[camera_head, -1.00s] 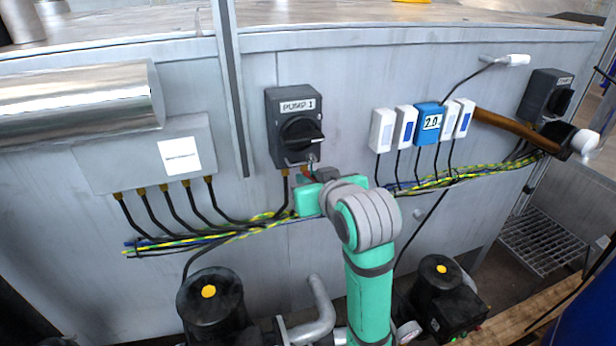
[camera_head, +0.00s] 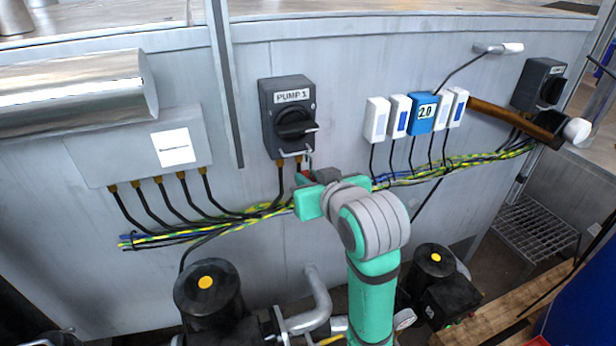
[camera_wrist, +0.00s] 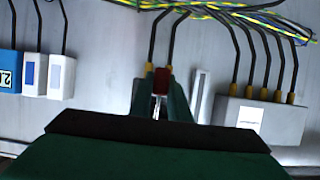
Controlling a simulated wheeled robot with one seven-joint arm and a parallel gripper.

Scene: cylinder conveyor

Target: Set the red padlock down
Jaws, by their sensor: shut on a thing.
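The red padlock (camera_wrist: 162,80) is between the two green fingers of my gripper (camera_wrist: 163,98) in the wrist view. My gripper is shut on it. Its metal shackle (camera_wrist: 158,108) shows behind the red body. In the head view my gripper (camera_head: 308,188) is just below the PUMP 1 switch (camera_head: 288,118). Only a small red part of the padlock (camera_head: 305,175) shows there, with the metal shackle above it near the switch's lower edge. I cannot tell whether the shackle passes through the switch or is clear of it.
A cable bundle (camera_head: 240,222) runs along the grey panel wall beside my gripper. A grey box (camera_head: 140,150) is to the left, and small white and blue units (camera_head: 420,112) are to the right. Black pumps (camera_head: 209,292) stand below. The wooden top (camera_head: 110,30) is above the panel.

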